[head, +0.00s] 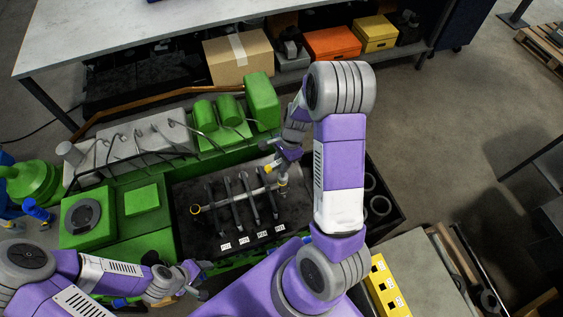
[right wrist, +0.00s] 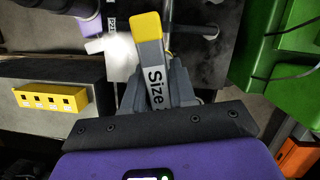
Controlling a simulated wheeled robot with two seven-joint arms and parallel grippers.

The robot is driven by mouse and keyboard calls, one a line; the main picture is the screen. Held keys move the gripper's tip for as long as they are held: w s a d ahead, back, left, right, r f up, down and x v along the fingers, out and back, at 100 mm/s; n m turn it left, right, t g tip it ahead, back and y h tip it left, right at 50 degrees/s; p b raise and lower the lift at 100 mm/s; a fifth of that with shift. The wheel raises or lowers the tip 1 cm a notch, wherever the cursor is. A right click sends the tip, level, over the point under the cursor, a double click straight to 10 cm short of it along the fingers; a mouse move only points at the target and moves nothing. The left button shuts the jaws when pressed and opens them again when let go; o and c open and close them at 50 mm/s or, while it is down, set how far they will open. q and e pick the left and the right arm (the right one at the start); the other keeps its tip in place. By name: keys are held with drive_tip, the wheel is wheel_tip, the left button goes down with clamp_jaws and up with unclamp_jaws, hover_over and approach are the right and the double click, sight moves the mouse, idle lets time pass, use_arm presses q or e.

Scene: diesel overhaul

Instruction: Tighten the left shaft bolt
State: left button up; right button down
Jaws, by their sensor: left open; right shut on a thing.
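My right gripper (head: 282,160) is above the right part of the black tray-like bed (head: 190,230) on the green engine. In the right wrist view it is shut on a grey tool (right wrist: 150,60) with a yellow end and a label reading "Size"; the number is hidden. A pale shaft (head: 235,199) lies across several dark bars, with a yellow-ringed end (head: 195,209) at its left. The shaft bolts are too small to make out. My left gripper (head: 194,274) is open and empty near the engine's front edge, left of the bed.
A yellow holed block (head: 385,288) stands on a grey surface at front right; it also shows in the right wrist view (right wrist: 48,98). Green engine parts (head: 225,118) stand behind the bed. A workbench (head: 130,40) with boxes beneath is at the back.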

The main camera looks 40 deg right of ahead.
drive_tip(key=n, duration=0.2)
drive_tip(key=n+g, duration=0.1)
drive_tip(key=shift+r+n, duration=0.25)
drive_tip(key=shift+n, duration=0.15)
drive_tip(key=n+g, duration=0.1)
drive_tip(key=n, duration=0.4)
drive_tip(key=shift+h, duration=0.4)
drive_tip(key=n+g, duration=0.1)
drive_tip(key=n, duration=0.3)
drive_tip(key=shift+d+h, duration=0.1)
drive_tip(key=shift+h, duration=0.2)
drive_tip(key=n+h, duration=0.1)
drive_tip(key=n, duration=0.3)
drive_tip(key=n+h, duration=0.1)
drive_tip(key=n, duration=0.3)
drive_tip(key=shift+d, duration=0.1)
drive_tip(key=n+h, duration=0.1)
drive_tip(key=n, duration=0.3)
drive_tip(key=n+t+h, duration=0.1)
drive_tip(key=n, duration=0.3)
drive_tip(key=shift+d+n+b, duration=0.1)
drive_tip(key=shift+n+b, duration=0.2)
drive_tip(key=shift+b, duration=0.1)
drive_tip(key=n+t, duration=0.1)
drive_tip(key=n, duration=0.3)
drive_tip(key=shift+d, duration=0.1)
use_arm(q)
drive_tip(key=shift+f, duration=0.2)
